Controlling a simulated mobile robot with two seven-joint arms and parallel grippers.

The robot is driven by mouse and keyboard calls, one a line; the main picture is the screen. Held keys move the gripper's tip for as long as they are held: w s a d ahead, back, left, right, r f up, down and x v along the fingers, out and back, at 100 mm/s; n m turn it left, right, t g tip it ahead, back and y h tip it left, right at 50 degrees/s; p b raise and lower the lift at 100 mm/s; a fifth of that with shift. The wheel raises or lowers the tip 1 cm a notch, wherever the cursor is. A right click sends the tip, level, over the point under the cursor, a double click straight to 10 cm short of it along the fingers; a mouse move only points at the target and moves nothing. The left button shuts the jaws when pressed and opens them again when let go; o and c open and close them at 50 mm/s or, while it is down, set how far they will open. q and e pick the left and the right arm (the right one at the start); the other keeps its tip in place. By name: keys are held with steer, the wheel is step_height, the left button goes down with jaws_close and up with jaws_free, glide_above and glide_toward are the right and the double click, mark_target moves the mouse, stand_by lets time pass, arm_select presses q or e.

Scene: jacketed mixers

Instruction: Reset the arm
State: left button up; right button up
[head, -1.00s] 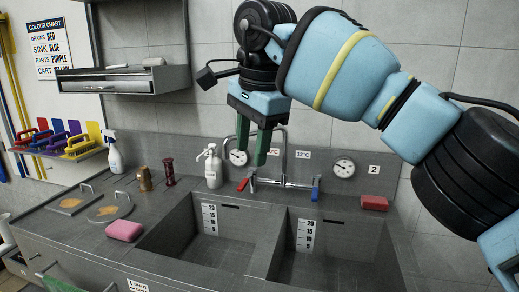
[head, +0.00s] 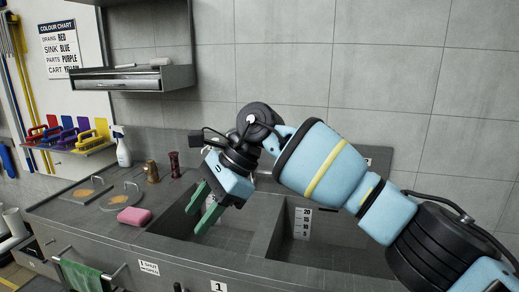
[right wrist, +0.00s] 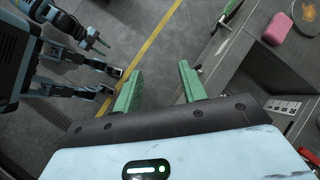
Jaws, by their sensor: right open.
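My right gripper (head: 198,216) is open and empty in the head view. Its green fingers point down and left over the left sink basin (head: 172,225). In the right wrist view the fingers of my right gripper (right wrist: 160,85) are spread, with only floor and cabinet beyond them. What looks like my left gripper (right wrist: 108,82) shows at the left of that view, small and dark; its jaw state is unclear. The left arm is not in the head view. My right arm hides the tap and part of the back wall.
A pink sponge (head: 134,216) lies on the counter left of the basin. A green towel (head: 82,276) hangs in front. The right basin (head: 328,226) is empty.

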steer(key=s+a+f+m+g+y, duration=0.3)
steer(key=s+a+f+m+y, duration=0.3)
steer(key=m+y, duration=0.4)
steer(key=s+d+f+m+t+h+p, duration=0.1)
steer(key=d+f+m+t+h, duration=0.3)
steer(key=d+f+m+t, duration=1.05)
steer(key=s+d+f+m+t+h, duration=0.1)
steer(key=d+f+m+t+h, duration=0.45)
steer(key=m, duration=1.65)
arm_select(q)
steer(key=shift+w+a+r, duration=0.1)
steer(key=shift+w+r, duration=0.15)
steer(key=shift+r, duration=0.2)
steer(key=shift+w+a+r, duration=0.1)
steer(key=shift+w+r, duration=0.1)
steer(key=shift+r, duration=0.25)
arm_select(e)
steer(key=s+d+f+m+g+h, duration=0.2)
steer(key=s+d+f+m, duration=0.2)
steer(key=s+f, duration=0.3)
steer(key=s+d+f+m+g+h, duration=0.1)
steer(key=s+d+f+m+g, duration=0.1)
steer(key=s+d+f+m, duration=0.2)
steer(key=s+d+f+m+g+h, duration=0.1)
steer(key=s+d+f+m, duration=0.3)
steer(key=s+d+f, duration=0.5)
steer(key=s+f+h, duration=0.1)
steer(key=s, duration=0.5)
steer(key=shift+f+g+h, duration=0.35)
steer(key=shift+f+g, duration=0.05)
